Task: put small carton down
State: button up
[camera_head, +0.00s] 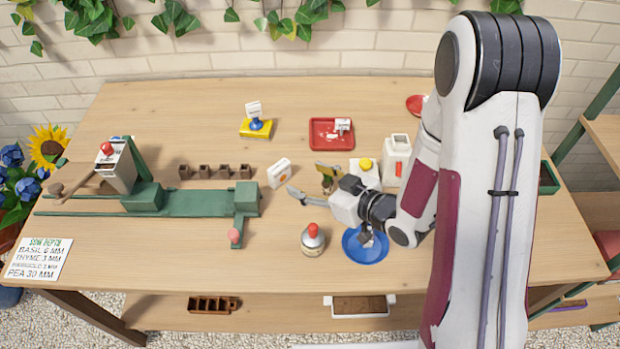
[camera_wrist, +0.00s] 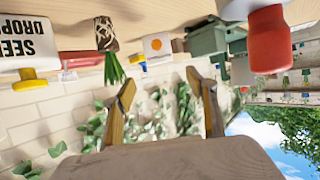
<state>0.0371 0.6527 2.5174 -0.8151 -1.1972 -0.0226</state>
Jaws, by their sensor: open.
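The small carton (camera_head: 279,173) is white with an orange disc on its face. It stands upright on the wooden table, just left of my gripper. It also shows in the wrist view (camera_wrist: 158,46), where the picture is turned over, beyond and between the fingertips. My gripper (camera_head: 307,182) is low over the table and open, its fingers pointing left toward the carton. In the wrist view the two fingers (camera_wrist: 161,84) are spread with nothing between them, and the carton looks clear of both.
A red-topped bottle (camera_head: 313,240) and a blue plate (camera_head: 366,246) stand near my gripper. A green rail fixture (camera_head: 200,204) lies left of the carton, with small brown pots (camera_head: 214,171) behind. A red tray (camera_head: 332,134) is farther back. Table between carton and tray is clear.

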jog(key=shift+w+d+r, duration=0.1)
dwell(0.5)
jog(key=s+d+r+m+h, duration=0.35)
jog(key=d+r+h, duration=0.55)
jog(key=d+r, duration=0.55)
jog(key=s+r+m+g, duration=0.2)
jog(key=s+r, duration=0.1)
jog(key=s, duration=0.7)
jog(key=s+d+r+m+g, duration=0.1)
jog(key=s+r+m+g, duration=0.1)
jog(key=s, duration=0.9)
jog(key=shift+s+d+r+m+h, duration=0.3)
jog(key=shift+r+m, duration=0.2)
jog(key=shift+m, duration=0.25)
